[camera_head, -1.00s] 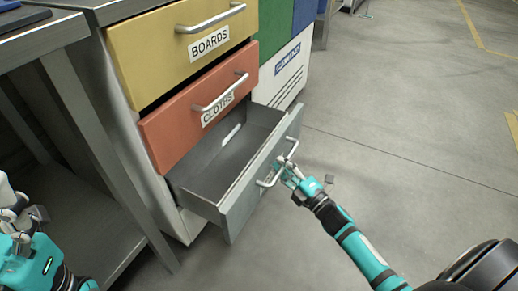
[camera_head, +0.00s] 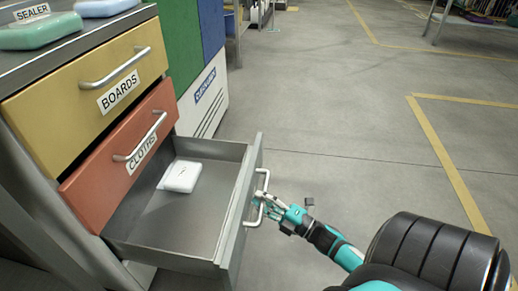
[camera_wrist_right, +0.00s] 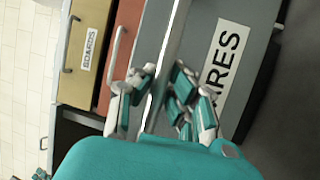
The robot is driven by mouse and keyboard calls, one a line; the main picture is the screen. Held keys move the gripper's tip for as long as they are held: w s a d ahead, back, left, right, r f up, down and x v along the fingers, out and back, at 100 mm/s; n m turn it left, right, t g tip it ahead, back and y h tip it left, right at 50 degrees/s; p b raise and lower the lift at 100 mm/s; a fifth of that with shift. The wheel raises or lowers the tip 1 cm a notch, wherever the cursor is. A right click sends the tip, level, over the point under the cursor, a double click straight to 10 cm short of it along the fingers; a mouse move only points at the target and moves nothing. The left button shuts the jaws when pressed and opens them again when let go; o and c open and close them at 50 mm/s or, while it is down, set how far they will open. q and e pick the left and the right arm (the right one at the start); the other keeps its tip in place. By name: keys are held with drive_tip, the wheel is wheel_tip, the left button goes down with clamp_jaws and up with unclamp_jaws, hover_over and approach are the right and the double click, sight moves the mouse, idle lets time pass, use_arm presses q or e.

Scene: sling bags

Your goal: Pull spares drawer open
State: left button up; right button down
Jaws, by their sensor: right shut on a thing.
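The grey spares drawer (camera_head: 239,205) is the bottom drawer of the cabinet and stands well out from it. Its label reads "...ARES" in the right wrist view (camera_wrist_right: 224,62), partly hidden by my fingers. A white box (camera_head: 180,176) lies inside, toward the back. My right gripper (camera_head: 265,203) is shut on the drawer's silver handle (camera_head: 262,188). In the right wrist view my fingers (camera_wrist_right: 158,85) sit either side of the handle bar. My left gripper is not in view.
The yellow boards drawer (camera_head: 95,90) and the red cloths drawer (camera_head: 125,155) above are shut. A green, blue and white cabinet stands behind. The floor to the right (camera_head: 350,130) is clear.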

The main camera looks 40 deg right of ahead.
drive_tip(key=c, duration=1.6)
unclamp_jaws()
drive_tip(key=shift+o, duration=0.2)
drive_tip(key=shift+s+d+f, duration=0.1)
drive_tip(key=shift+s, duration=0.2)
drive_tip(key=v, duration=1.1)
drive_tip(key=shift+s, duration=0.2)
